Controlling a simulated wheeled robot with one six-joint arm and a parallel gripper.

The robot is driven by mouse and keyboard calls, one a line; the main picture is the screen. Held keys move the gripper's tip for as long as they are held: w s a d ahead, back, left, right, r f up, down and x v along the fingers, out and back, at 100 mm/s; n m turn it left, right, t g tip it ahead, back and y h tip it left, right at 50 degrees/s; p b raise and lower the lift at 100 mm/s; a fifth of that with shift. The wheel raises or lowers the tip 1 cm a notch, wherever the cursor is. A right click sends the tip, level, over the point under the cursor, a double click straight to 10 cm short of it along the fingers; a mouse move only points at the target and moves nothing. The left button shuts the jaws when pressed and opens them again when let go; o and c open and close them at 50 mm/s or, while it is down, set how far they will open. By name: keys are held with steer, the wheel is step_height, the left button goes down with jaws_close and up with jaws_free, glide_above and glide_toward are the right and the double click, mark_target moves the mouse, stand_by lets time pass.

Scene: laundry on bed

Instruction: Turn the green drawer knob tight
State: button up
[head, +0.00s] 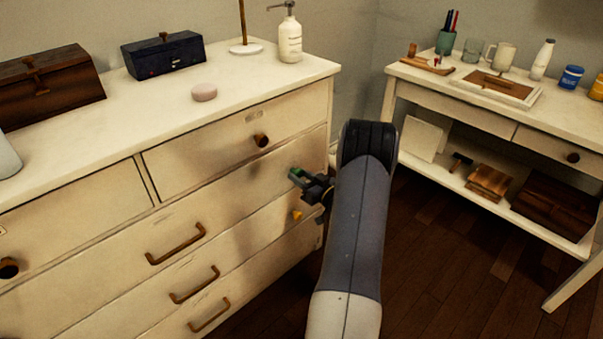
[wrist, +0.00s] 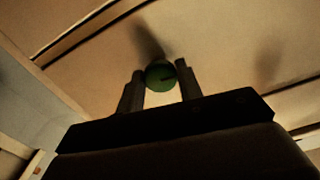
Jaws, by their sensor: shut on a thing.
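The green knob (wrist: 160,76) is round, with a dark slot or mark on its face. It sits on the front of the white dresser (head: 235,193), at a drawer near the dresser's right end. My gripper (wrist: 160,84) has one finger on each side of the knob and is shut on it. In the head view the green knob (head: 297,174) shows small at the tip of my gripper (head: 303,181), partly hidden by the fingers. Whether the knob sits flush against the drawer cannot be told.
A brown knob (head: 261,140) is on the drawer above, and an orange knob (head: 297,215) is just below my gripper. Bar handles (head: 176,245) are to the left. A soap dispenser (head: 289,36) stands on the dresser top. A white side table (head: 470,88) stands at the right.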

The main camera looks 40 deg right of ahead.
steer(key=m+p, duration=0.2)
steer(key=m, duration=0.2)
steer(key=shift+r+m, duration=0.1)
steer(key=shift+m, duration=0.2)
steer(key=m+p, duration=0.2)
steer(key=m, duration=0.1)
steer(key=shift+m, duration=0.4)
steer(key=m+p, duration=0.2)
steer(key=m, duration=0.2)
steer(key=shift+m+p, duration=0.45)
steer(key=shift+m, duration=1.65)
steer(key=o, duration=1)
steer(key=shift+c, duration=0.2)
steer(key=s+p, duration=0.1)
steer(key=s, duration=1)
steer(key=shift+d+p, duration=0.3)
steer(key=shift+d, duration=0.05)
